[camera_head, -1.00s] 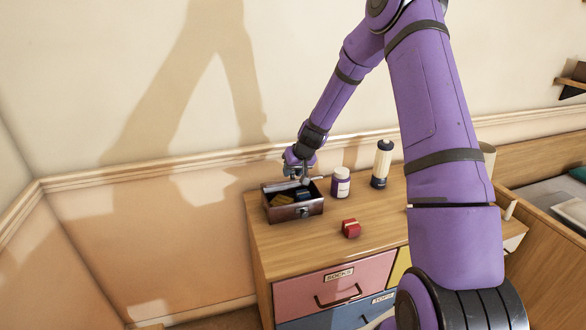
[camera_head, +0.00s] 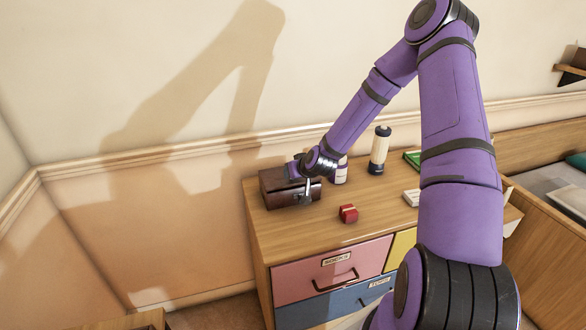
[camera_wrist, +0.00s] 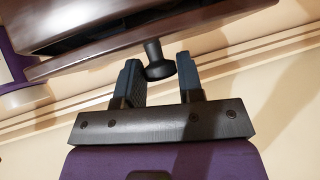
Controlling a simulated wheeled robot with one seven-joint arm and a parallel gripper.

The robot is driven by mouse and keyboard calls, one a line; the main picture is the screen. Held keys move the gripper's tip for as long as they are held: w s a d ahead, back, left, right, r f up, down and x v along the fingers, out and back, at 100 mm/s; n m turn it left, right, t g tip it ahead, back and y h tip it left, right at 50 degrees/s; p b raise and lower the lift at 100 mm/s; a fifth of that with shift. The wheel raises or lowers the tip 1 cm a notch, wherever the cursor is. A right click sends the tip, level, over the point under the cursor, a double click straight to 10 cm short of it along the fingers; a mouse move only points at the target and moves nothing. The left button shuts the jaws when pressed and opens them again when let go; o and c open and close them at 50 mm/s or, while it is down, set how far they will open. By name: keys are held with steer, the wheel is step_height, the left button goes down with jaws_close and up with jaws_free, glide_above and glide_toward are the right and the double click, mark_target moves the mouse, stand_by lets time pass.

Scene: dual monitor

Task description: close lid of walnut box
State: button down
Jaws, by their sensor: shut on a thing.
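The walnut box (camera_head: 283,197) stands on the left end of the wooden dresser top. Its dark brown lid (camera_head: 274,180) is swung over it and covers the inside in the head view. In the wrist view, the lid's edge (camera_wrist: 95,62) runs across the top, with a dark gap above it. My gripper (camera_head: 306,190) is at the right front of the box. In the wrist view my gripper (camera_wrist: 161,75) has its two fingers either side of the lid's dark knob (camera_wrist: 159,61) and is shut on it.
On the dresser top (camera_head: 285,232), a red block (camera_head: 348,213) lies right of the box. A jar (camera_head: 341,173) and a cream bottle (camera_head: 379,150) stand behind, close to my arm. A green item (camera_head: 412,158) lies farther right. The wall is close behind.

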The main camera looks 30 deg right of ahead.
steer(key=shift+s+a+f, duration=0.15)
steer(key=shift+s+f, duration=0.3)
steer(key=shift+f, duration=0.25)
steer(key=shift+s+f, duration=0.1)
steer(key=shift+f, duration=0.05)
steer(key=c, duration=0.8)
jaws_free()
steer(key=shift+s, duration=0.1)
steer(key=v, duration=0.7)
steer(key=r+v, duration=0.1)
steer(key=v, duration=0.2)
steer(key=shift+r, duration=0.2)
steer(key=shift+a+r, duration=0.1)
